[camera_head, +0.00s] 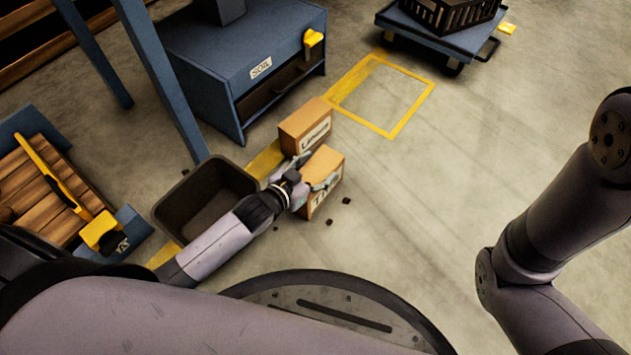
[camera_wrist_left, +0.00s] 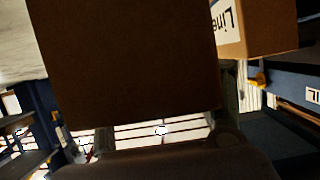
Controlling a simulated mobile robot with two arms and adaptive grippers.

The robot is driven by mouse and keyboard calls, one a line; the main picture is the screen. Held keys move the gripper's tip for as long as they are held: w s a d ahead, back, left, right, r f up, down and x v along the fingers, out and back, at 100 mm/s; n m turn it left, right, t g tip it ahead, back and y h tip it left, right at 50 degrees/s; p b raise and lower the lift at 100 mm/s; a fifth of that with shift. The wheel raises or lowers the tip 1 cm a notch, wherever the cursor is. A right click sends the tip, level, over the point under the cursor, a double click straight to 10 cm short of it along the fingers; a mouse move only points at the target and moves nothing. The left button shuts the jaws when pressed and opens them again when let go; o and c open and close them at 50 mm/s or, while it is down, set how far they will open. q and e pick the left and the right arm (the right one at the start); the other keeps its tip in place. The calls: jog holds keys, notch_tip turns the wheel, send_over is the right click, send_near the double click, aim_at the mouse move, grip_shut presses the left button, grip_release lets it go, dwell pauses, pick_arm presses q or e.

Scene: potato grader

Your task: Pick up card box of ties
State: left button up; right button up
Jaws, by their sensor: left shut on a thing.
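The card box of ties (camera_head: 327,164) is a brown carton with a white label that starts with "TI", partly covered by my gripper. In the head view it is just right of the dark bin. My left gripper (camera_head: 316,175) is shut on this box, with fingers against its sides. In the left wrist view the box (camera_wrist_left: 130,60) fills the middle, close to the camera. I cannot tell whether it is clear of the floor. My right arm shows at the right of the head view, but its gripper is out of view.
A second carton labelled "Liners" (camera_head: 305,125) stands right behind the ties box; it also shows in the left wrist view (camera_wrist_left: 262,28). A dark bin (camera_head: 205,200) is left. A blue soil cabinet (camera_head: 245,65) stands behind. Small dark clods lie nearby. Floor to the right is open.

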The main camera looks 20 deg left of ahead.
pick_arm(q)
jog(key=shift+s+f, duration=0.15)
jog(key=shift+f, duration=0.1)
grip_shut()
jog(key=shift+r, duration=0.15)
